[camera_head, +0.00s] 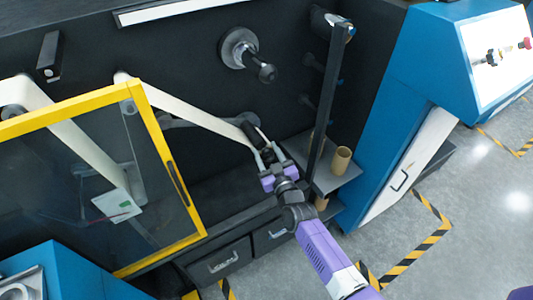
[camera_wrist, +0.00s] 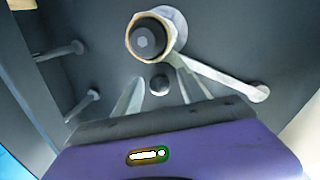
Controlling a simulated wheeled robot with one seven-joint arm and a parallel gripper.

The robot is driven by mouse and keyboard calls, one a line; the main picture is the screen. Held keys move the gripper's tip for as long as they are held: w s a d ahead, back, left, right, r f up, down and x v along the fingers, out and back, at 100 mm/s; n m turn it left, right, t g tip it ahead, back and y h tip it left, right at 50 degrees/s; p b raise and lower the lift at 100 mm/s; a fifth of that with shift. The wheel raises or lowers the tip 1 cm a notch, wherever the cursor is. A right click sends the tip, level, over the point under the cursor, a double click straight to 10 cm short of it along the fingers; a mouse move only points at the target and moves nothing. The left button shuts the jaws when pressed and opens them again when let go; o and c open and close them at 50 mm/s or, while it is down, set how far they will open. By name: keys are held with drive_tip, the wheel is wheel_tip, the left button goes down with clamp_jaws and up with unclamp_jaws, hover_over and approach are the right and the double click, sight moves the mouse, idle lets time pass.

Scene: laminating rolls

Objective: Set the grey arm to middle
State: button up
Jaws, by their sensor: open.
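The grey arm (camera_wrist: 225,82) shows in the wrist view, running from a round pivot at right up to a roller (camera_wrist: 148,38) with a dark end and a tan rim. In the head view the grey arm (camera_head: 190,121) lies partly behind a white web, its pivot at left and the dark roller (camera_head: 247,130) at its right end. My gripper (camera_head: 262,150) is open at the roller end, low in front of the dark panel. Contact cannot be told.
A yellow-framed clear door (camera_head: 190,195) stands open at left. A black post (camera_head: 326,105) and a shelf (camera_head: 325,176) with a cardboard core (camera_head: 341,160) are close at right. A dark spindle (camera_head: 240,50) sticks out above. The white web (camera_head: 190,105) runs down to the roller.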

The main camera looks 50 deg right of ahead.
drive_tip(key=shift+w, duration=0.1)
clamp_jaws()
idle(1.4)
